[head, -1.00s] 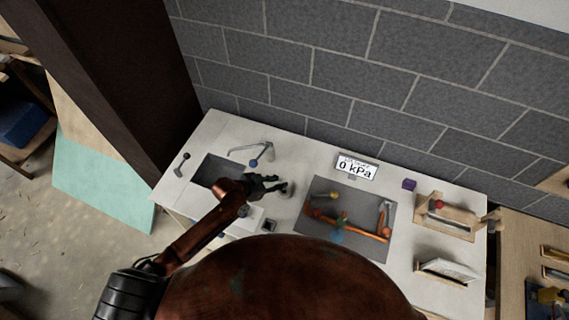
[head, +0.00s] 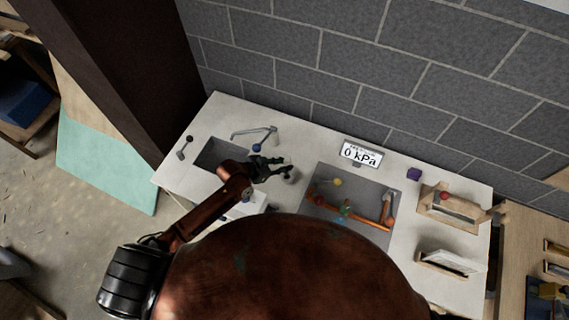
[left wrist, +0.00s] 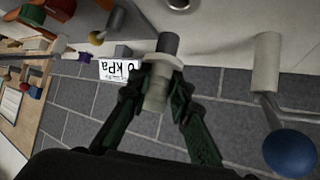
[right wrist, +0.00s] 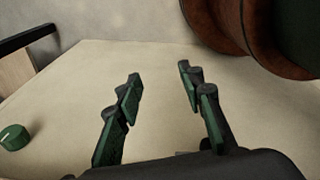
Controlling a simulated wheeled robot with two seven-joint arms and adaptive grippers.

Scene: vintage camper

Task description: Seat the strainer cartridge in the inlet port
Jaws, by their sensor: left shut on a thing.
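My left gripper (head: 284,168) is above the counter between the sink and the grey recessed panel. In the left wrist view, my left gripper (left wrist: 158,88) is shut around a pale, flanged cylinder with a darker grey end, apparently the strainer cartridge (left wrist: 156,98). Only its pale end (head: 291,174) shows in the head view. Orange-copper pipework (head: 365,220) with a yellow ball knob lies in the panel (head: 325,177). I cannot tell which opening is the inlet port; my own body hides the panel's near part. My right gripper (right wrist: 160,76) is open and empty in the right wrist view.
A display reading 0 kPa (head: 361,153) stands behind the panel. A faucet with a blue ball (head: 257,148) stands by the sink (head: 210,154). A purple block (head: 414,174) and wooden racks (head: 450,206) stand at right. A green knob (right wrist: 13,137) shows in the right wrist view.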

